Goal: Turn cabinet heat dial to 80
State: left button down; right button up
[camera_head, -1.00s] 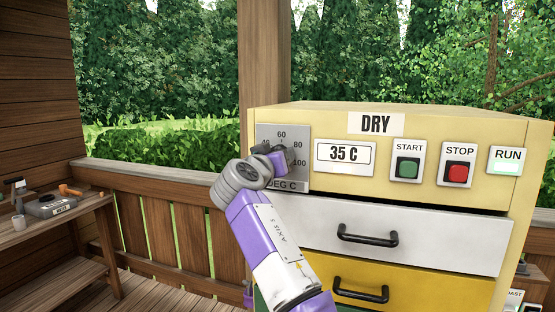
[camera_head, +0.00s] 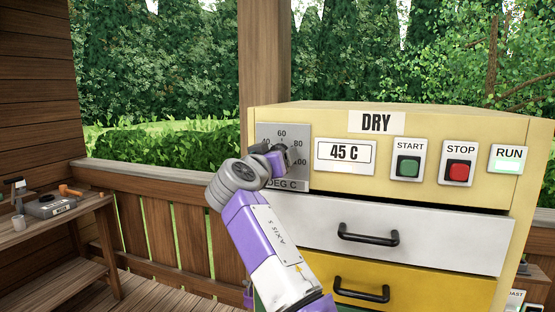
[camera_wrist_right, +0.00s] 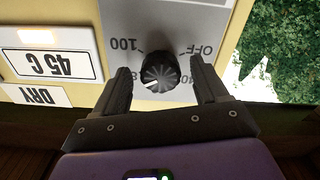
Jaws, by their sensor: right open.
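The heat dial is a dark ribbed knob (camera_wrist_right: 160,70) on a grey scale plate (camera_head: 262,134) at the yellow cabinet's upper left. In the right wrist view the scale is inverted, and a white mark shows on the knob's lower edge. My right gripper (camera_head: 278,156) is at the dial and hides most of it in the head view. In the right wrist view its open fingers (camera_wrist_right: 159,68) stand on either side of the knob, with gaps visible. The temperature display (camera_head: 344,155) reads 45 C; it also shows in the right wrist view (camera_wrist_right: 52,64). My left gripper is out of view.
Right of the display are a green START button (camera_head: 408,167), a red STOP button (camera_head: 458,173) and a lit RUN lamp (camera_head: 507,160). Below are a white drawer (camera_head: 440,240) and a yellow drawer (camera_head: 440,287). A wooden bench (camera_head: 85,215) stands far left.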

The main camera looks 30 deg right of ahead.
jog(key=b+v, duration=0.1)
jog(key=v, duration=0.5)
jog(key=shift+b, duration=0.4)
jog(key=shift+s+a, duration=0.1)
